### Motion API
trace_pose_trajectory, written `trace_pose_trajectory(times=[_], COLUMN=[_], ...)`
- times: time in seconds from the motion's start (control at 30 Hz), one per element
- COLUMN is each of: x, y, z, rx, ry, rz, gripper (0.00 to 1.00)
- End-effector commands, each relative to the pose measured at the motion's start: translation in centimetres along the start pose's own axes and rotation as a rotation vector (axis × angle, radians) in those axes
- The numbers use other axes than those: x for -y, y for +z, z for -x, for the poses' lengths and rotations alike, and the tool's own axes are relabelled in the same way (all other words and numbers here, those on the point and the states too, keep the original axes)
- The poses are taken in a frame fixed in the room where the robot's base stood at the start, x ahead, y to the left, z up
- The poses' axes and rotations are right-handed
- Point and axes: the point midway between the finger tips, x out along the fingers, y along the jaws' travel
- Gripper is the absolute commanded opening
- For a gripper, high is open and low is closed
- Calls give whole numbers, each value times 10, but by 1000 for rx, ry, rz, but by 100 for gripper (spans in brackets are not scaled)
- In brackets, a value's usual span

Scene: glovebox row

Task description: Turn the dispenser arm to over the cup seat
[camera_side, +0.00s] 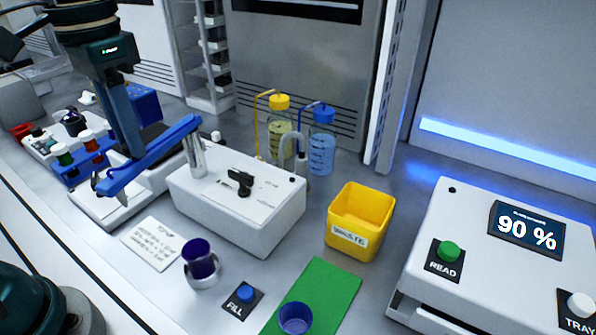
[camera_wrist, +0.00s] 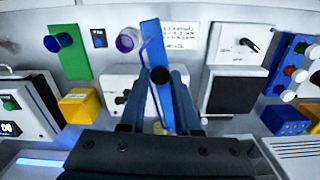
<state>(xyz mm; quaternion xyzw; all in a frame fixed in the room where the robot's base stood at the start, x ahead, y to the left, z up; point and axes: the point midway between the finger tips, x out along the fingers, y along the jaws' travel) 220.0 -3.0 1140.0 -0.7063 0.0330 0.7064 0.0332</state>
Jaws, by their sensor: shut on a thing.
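The blue dispenser arm (camera_side: 150,165) stretches above the bench, with a steel post (camera_side: 196,158) under its right end and a small downward tip at its left end. My gripper (camera_wrist: 160,78) is shut on it, with the blue bar (camera_wrist: 154,42) showing beyond the fingers; the exact contact is partly hidden. The cup seat (camera_side: 203,277) is a metal ring holding a dark purple cup (camera_side: 199,255). In the wrist view the cup (camera_wrist: 129,40) is just left of the bar, so the bar's free end appears beside it, not over it.
A white box (camera_side: 225,215) with a black knob stands behind the seat. A FILL button (camera_side: 245,293), a green mat (camera_side: 330,285) with another cup (camera_side: 295,318), a yellow waste bin (camera_side: 360,220) and a reader (camera_side: 490,225) lie right. A tube rack (camera_side: 85,160) stands left.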

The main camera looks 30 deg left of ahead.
Motion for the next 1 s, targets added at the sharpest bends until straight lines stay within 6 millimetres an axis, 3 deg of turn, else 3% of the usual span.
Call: trace_pose_trajectory(times=[0.37,1.0], x=[-9,-46], y=[-3,-27], z=[0,0], rx=[-1,1], ry=[1,2], rz=[73,474], gripper=[0,0])
